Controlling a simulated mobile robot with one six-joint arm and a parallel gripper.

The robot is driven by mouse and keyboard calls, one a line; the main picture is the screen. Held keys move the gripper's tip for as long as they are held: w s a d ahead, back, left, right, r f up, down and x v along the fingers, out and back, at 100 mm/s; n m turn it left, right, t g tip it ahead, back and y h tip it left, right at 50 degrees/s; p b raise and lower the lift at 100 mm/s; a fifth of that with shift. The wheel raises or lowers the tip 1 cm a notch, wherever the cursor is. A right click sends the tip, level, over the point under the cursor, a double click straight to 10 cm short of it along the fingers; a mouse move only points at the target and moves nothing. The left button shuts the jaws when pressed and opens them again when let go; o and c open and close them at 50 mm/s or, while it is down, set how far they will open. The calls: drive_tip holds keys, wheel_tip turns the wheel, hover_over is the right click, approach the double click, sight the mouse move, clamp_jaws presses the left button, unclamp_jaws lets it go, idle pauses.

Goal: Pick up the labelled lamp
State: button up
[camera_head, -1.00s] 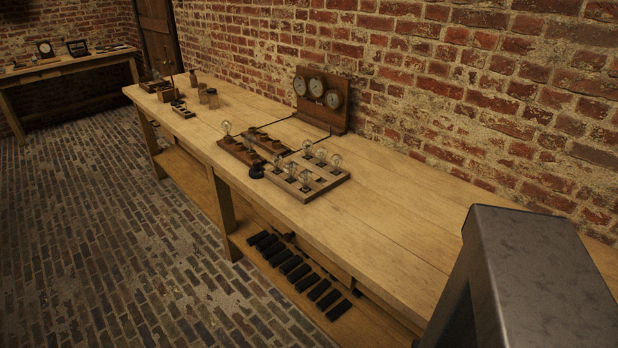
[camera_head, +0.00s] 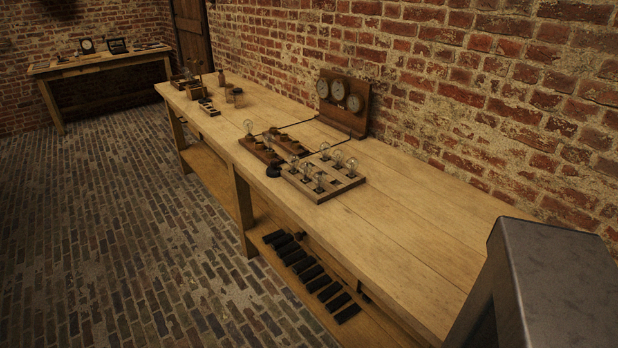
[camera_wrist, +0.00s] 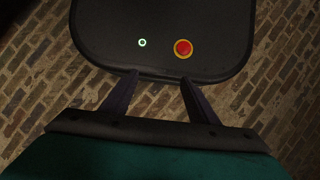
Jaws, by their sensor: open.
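Several clear glass lamps stand upright in a light wooden rack (camera_head: 340,190) on the long bench in the head view; one lamp (camera_head: 352,166) is at its back right side. Another lamp (camera_head: 248,128) stands on the dark wooden board (camera_head: 262,152) left of the rack. No label can be made out on any lamp at this size. In the wrist view my gripper (camera_wrist: 160,78) is open and empty, its two dark fingers apart, with my own base and the brick floor beyond. It does not show in the head view and is away from the lamps.
The long wooden bench (camera_head: 420,235) is clear to the right of the rack. A panel with several gauges (camera_head: 343,103) stands against the brick wall. Jars (camera_head: 235,97) and small boxes are at its far end. Black bars (camera_head: 310,272) lie on the lower shelf. Brick floor is open on the left.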

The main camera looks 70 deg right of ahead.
drive_tip(key=w+d+r+n+t+p, duration=0.1)
drive_tip(key=w+d+r+n+p, duration=0.1)
drive_tip(key=w+d+r, duration=0.5)
drive_tip(key=w+d+r+n+t+p, duration=0.1)
drive_tip(key=w+d+r+n+p, duration=0.15)
drive_tip(key=w+d, duration=0.7)
drive_tip(key=w+d+r+n+h+p, duration=0.1)
drive_tip(key=w+d+r, duration=0.2)
drive_tip(key=d+r, duration=0.6)
drive_tip(key=w+d+r+n+h+p, duration=0.1)
drive_tip(key=w+d+r, duration=0.2)
drive_tip(key=d+r, duration=0.55)
drive_tip(key=s+d+r+n+h+p, duration=0.1)
drive_tip(key=s+d+r, duration=0.1)
drive_tip(key=d+r, duration=0.8)
drive_tip(key=s+d+r+h+p, duration=0.15)
drive_tip(key=d+r, duration=0.55)
drive_tip(key=d, duration=0.7)
drive_tip(key=s+d+r+n+p, duration=0.1)
drive_tip(key=s+d+r, duration=0.5)
drive_tip(key=r, duration=0.3)
drive_tip(key=s+d+r+g+p, duration=0.1)
drive_tip(key=s+d+r, duration=0.6)
drive_tip(key=r, duration=0.3)
drive_tip(key=shift+d+r+n, duration=0.2)
drive_tip(key=shift+d+n, duration=0.15)
drive_tip(key=shift+d, duration=0.5)
drive_tip(key=shift+f, duration=0.15)
